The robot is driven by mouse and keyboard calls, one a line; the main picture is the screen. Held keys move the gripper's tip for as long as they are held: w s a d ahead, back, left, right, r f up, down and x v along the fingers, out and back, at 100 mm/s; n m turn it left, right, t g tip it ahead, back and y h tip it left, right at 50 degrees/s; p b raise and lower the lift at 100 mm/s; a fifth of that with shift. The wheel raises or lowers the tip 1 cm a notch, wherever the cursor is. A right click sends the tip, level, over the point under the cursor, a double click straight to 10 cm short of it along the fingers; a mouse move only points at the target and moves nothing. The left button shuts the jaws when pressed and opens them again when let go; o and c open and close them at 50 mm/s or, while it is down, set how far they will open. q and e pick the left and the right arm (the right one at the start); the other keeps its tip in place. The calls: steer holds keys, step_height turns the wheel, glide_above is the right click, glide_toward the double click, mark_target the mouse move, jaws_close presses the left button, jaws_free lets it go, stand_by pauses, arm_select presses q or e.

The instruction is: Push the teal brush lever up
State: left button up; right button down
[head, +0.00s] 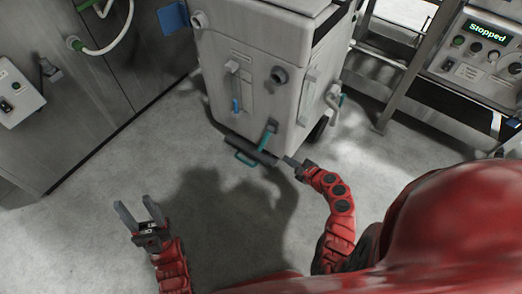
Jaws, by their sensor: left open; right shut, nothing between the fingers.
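A teal lever (266,138) sits low on the front of the pale cabinet (225,65), just above a dark cylindrical bar that looks like a brush (250,150). A teal loop handle (243,160) sticks out below the bar's left part. My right gripper (287,161) is shut and empty, with its tips at the right end of the dark bar, to the lower right of the teal lever. I cannot tell whether the tips touch the bar. My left gripper (133,211) is open and empty over the floor at the lower left, well apart from the cabinet.
A control panel (485,50) reading "Stopped" stands at the upper right beside metal rails (405,85). A small white control box (16,95) is on the grey wall at the left. The floor (100,180) in front of the cabinet is clear.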

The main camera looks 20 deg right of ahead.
mark_target(264, 141)
steer(key=shift+a+r, duration=0.1)
steer(key=shift+a, duration=0.15)
steer(key=b+x, duration=0.4)
steer(key=x, duration=0.6)
steer(key=shift+s+a+r+p, duration=0.15)
steer(key=shift+a+r+p, duration=0.4)
steer(key=shift+r, duration=0.35)
steer(key=shift+s+a+r+p, duration=0.15)
steer(key=shift+a+r+p, duration=0.35)
steer(key=shift+r, duration=0.35)
